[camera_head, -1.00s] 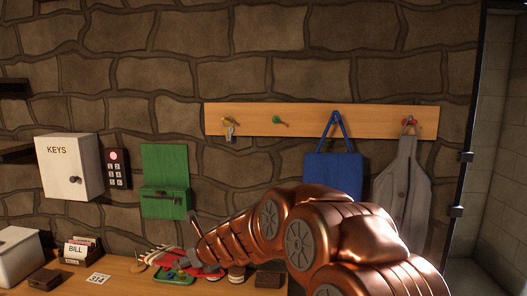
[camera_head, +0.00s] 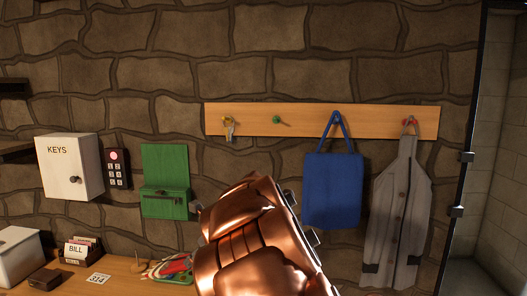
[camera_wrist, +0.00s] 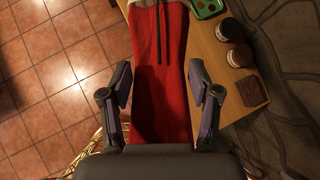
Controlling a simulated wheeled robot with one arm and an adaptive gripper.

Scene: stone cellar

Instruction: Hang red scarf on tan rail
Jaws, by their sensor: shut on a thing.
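The tan rail (camera_head: 300,127) runs along the stone wall in the head view. It carries a yellow peg with keys (camera_head: 229,130), a bare green peg (camera_head: 277,120), a peg with a blue bag (camera_head: 332,190) and a red peg with a grey coat (camera_head: 400,205). In the wrist view the red scarf (camera_wrist: 174,50) runs between the fingers of my gripper (camera_wrist: 160,88), which is shut on it. The scarf stretches away over the table's edge. In the head view my arm hides the gripper and most of the scarf; a red-and-white piece shows near the green tray (camera_head: 172,280).
The wooden table (camera_head: 120,284) holds a bill box (camera_head: 78,249) and a number card (camera_head: 97,279). Jars (camera_wrist: 228,30) and a brown block (camera_wrist: 253,91) stand right of the scarf. A key cabinet (camera_head: 68,168), keypad (camera_head: 117,168) and green wall box (camera_head: 165,182) hang left of the rail.

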